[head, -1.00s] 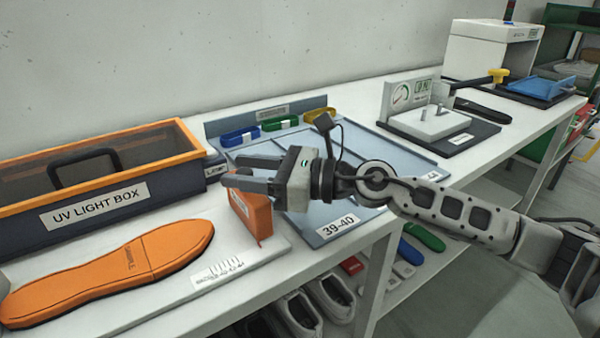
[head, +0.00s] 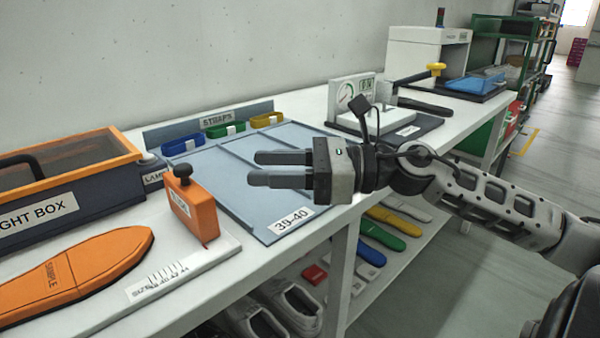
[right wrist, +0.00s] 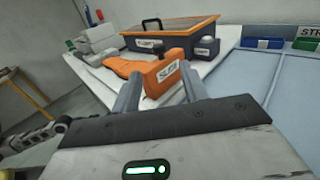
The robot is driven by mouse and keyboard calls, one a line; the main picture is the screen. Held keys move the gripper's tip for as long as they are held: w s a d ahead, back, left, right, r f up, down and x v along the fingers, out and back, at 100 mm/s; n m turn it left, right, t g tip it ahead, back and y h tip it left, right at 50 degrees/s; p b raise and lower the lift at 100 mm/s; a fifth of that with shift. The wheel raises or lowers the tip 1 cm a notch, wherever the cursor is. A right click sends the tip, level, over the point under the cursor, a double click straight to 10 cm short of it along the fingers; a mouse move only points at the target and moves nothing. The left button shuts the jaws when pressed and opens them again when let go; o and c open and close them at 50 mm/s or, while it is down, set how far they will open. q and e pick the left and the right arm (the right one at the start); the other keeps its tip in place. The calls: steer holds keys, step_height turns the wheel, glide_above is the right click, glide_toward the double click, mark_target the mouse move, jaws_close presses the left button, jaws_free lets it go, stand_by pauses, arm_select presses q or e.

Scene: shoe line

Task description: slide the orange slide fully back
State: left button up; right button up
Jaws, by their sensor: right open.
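The orange slide (head: 192,207), an upright block with a dark knob on top and a white label, stands on the white size board (head: 190,268) at its right end, past the printed scale. The orange sample sole (head: 75,272) lies on the same board to the left, apart from the slide. My right gripper (head: 252,168) is open and empty above the blue-grey tray, to the right of the slide and apart from it. In the right wrist view the slide (right wrist: 160,77) shows ahead between the two fingers. My left gripper is not in view.
The UV light box (head: 60,200) with an orange rim stands behind the sole. The blue-grey strap tray (head: 255,205) lies right of the board. A gauge stand (head: 352,95) is farther right. Shoes and coloured items sit on the shelf below.

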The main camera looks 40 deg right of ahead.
steer(key=v, duration=0.3)
steer(key=shift+s+d, duration=0.25)
steer(key=shift+d, duration=0.05)
stand_by(0.3)
steer(key=shift+r, duration=0.15)
